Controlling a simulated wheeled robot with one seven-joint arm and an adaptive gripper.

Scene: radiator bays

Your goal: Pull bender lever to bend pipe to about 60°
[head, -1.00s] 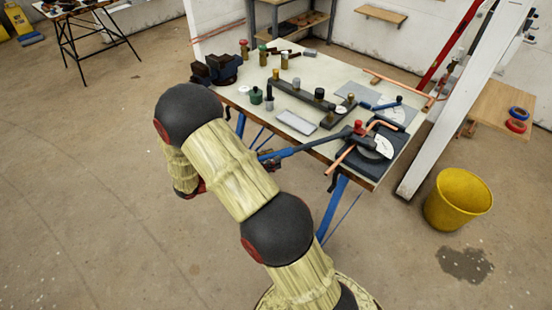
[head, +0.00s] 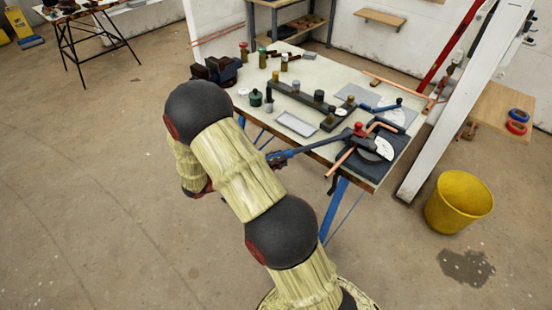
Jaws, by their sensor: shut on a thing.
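The pipe bender (head: 372,156) sits on a dark plate at the table's front right corner, with a red knob and a white dial (head: 383,148). A copper pipe (head: 340,163) runs through it, one end sticking out over the table's front edge. A copper stretch also shows at the bender's back; the bend angle is too small to read. My arm hides most of the gripper.
Behind the bender lie a blue-handled tool (head: 380,106) and another copper pipe (head: 385,80). A tray (head: 297,124), jars and a vise (head: 216,70) occupy the table's left part. A white post (head: 440,120) and yellow bucket (head: 459,202) stand right.

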